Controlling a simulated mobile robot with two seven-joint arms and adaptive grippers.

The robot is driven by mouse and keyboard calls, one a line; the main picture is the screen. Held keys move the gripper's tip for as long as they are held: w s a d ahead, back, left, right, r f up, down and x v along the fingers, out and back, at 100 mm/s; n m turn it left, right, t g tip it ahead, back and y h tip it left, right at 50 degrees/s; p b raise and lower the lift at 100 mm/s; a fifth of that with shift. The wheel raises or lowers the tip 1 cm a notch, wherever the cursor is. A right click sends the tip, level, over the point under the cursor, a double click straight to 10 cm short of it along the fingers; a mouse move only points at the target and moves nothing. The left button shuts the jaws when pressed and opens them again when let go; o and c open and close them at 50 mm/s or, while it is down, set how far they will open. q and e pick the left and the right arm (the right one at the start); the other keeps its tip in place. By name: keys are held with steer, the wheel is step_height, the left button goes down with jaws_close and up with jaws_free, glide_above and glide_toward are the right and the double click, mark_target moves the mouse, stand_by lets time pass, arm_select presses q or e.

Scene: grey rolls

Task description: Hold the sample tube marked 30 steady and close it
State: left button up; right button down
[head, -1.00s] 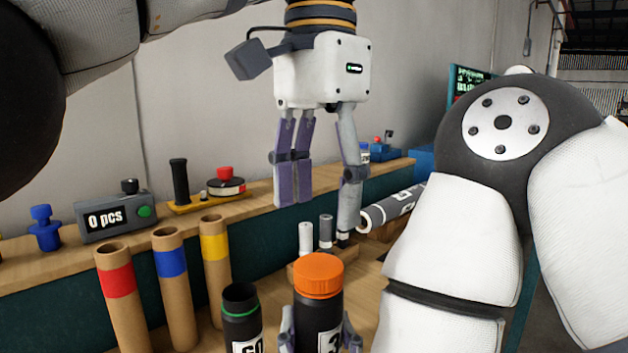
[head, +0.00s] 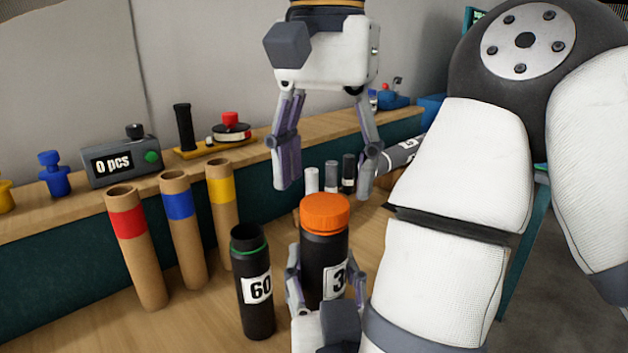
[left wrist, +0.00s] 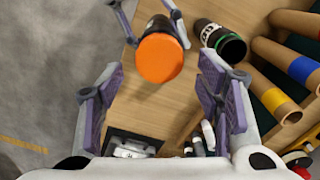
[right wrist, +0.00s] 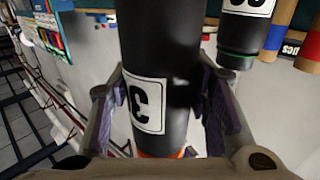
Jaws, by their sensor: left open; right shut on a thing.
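The sample tube (head: 318,258) is a black cylinder standing upright; only the "3" of its mark shows on the white label, the rest being hidden. An orange cap (head: 325,208) sits on its top; whether it is tight I cannot tell. My right gripper (head: 325,283) is shut around the tube's body, one finger on each side; the right wrist view shows the tube (right wrist: 158,60) between its pads. My left gripper (head: 327,190) is open and empty, pointing down near the cap's height. In the left wrist view the cap (left wrist: 160,58) lies beyond the fingertips.
An open black tube marked 60 (head: 256,295) stands just left of the held tube. Cardboard tubes banded red (head: 137,250), blue (head: 183,235) and yellow (head: 222,200) stand further left. Small cylinders (head: 331,176) stand behind. My right arm covers the right side.

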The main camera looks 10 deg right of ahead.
mark_target(325, 203)
arm_select(q)
steer(key=shift+f, duration=1.5)
steer(key=shift+c, duration=0.6)
steer(key=c, duration=1.1)
steer(key=m, duration=0.5)
steer(key=o, duration=1.4)
steer(key=shift+c, duration=0.2)
steer(key=shift+r, duration=0.1)
step_height(325, 203, up, 7)
steer(key=shift+r, duration=0.2)
